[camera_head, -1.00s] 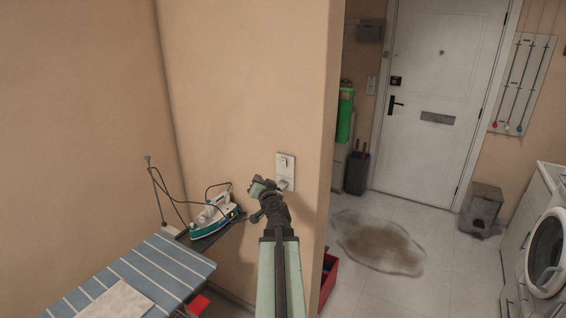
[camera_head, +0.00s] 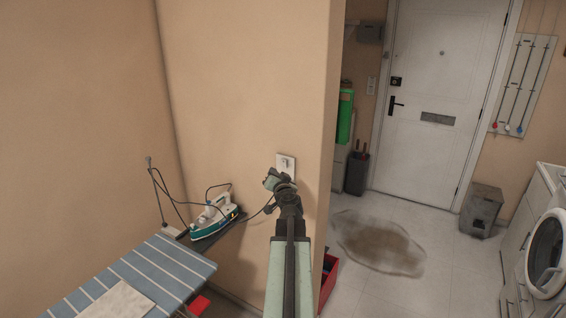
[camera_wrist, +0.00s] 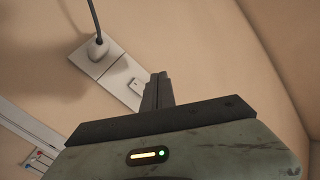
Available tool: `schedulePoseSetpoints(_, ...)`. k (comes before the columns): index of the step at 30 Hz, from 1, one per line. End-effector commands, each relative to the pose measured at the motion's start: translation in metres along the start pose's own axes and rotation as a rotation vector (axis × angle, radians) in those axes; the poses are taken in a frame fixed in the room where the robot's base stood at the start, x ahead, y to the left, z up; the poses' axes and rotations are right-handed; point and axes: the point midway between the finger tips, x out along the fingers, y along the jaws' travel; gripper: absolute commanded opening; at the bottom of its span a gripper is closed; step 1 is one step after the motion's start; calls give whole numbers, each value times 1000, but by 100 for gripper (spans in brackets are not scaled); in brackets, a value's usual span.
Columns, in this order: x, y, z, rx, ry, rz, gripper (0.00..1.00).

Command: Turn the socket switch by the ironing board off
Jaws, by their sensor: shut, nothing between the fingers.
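The white socket plate (camera_head: 288,159) is on the beige wall above the ironing board's end. Its upper part with the switch shows in the head view; my gripper (camera_head: 274,178) hides the lower part. In the wrist view, the plate (camera_wrist: 88,62) has a plug (camera_wrist: 97,46) with a dark cord at one end and the small switch (camera_wrist: 136,86) at the other. My gripper (camera_wrist: 160,88) is shut and empty, its fingertips beside the switch. I cannot tell whether they touch it. The ironing board (camera_head: 140,277) has a blue striped cover.
A white and teal iron (camera_head: 213,217) stands on the rest at the board's end, its cord running toward the socket. A red box (camera_head: 329,279) is on the floor by the wall corner. The floor on the right has a dark stain (camera_head: 380,243).

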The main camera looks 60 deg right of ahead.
Motion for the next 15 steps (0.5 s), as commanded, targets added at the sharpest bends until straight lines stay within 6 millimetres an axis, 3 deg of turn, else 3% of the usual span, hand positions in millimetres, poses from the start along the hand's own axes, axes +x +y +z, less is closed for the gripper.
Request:
schedulePoseSetpoints(7, 27, 19, -19, -1, 0, 1, 0)
schedulePoseSetpoints(15, 32, 23, -23, -1, 0, 0, 0)
